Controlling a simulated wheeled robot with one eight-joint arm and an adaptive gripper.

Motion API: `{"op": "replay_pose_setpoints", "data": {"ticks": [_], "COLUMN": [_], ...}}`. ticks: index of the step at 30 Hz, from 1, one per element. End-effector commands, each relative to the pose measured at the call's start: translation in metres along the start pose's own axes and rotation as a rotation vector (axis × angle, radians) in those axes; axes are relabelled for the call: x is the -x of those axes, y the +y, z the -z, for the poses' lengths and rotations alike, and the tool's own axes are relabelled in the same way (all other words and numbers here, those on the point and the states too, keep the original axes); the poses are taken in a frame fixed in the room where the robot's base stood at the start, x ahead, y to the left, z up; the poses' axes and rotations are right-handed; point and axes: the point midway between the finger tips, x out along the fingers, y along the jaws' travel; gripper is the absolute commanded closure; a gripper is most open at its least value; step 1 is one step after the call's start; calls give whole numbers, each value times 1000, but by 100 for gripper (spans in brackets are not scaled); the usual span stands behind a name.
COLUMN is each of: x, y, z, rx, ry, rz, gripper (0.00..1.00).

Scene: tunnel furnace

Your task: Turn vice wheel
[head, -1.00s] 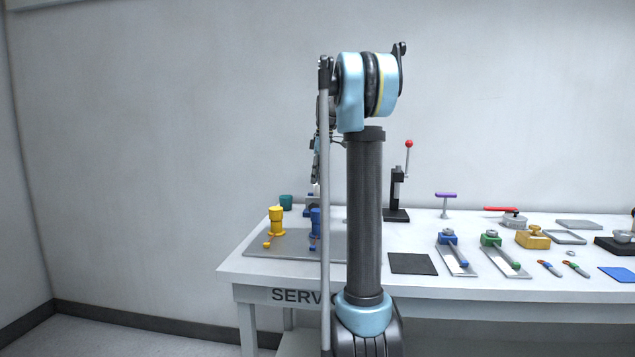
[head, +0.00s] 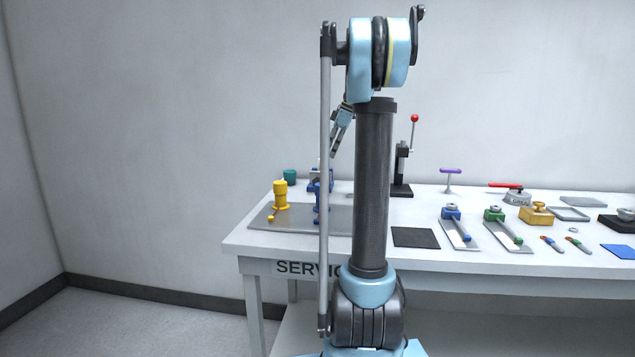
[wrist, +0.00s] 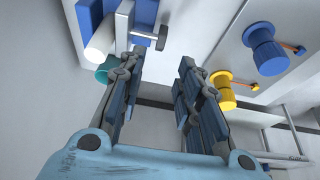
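A blue and grey vice-like fixture (wrist: 140,18) is at the top left of the wrist view, cut off by the edge. A grey crossbar on a short shaft (wrist: 150,38) sticks out of it; whether this is the vice wheel I cannot tell. In the head view the blue fixture (head: 316,180) stands at the table's left back, partly behind my arm. My gripper (wrist: 158,78) is open and empty, its fingers wide apart, with the crossbar beyond the fingertips. In the head view my gripper (head: 340,135) is above the fixture, partly hidden by my arm.
A yellow knob (head: 281,195) and a blue knob (wrist: 267,48) stand on a grey plate (head: 265,222). A teal cup (head: 290,177) is behind. A red-knobbed lever stand (head: 402,170) and several tools lie right on the white table (head: 400,268).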

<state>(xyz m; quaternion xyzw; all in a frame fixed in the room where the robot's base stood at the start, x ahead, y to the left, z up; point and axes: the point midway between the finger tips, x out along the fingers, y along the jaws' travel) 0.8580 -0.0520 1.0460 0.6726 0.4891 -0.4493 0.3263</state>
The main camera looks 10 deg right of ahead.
Motion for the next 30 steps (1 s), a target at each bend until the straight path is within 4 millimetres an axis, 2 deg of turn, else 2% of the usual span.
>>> {"op": "replay_pose_setpoints", "data": {"ticks": [3,18,24,30], "x": [-22,-107,-126,-132], "y": [0,0,0,0], "z": [0,0,0,0], "rx": [1,1,0,0], "ry": [0,-1,-1,-1], "rz": [1,0,0,0], "gripper": [68,68,68,68]}}
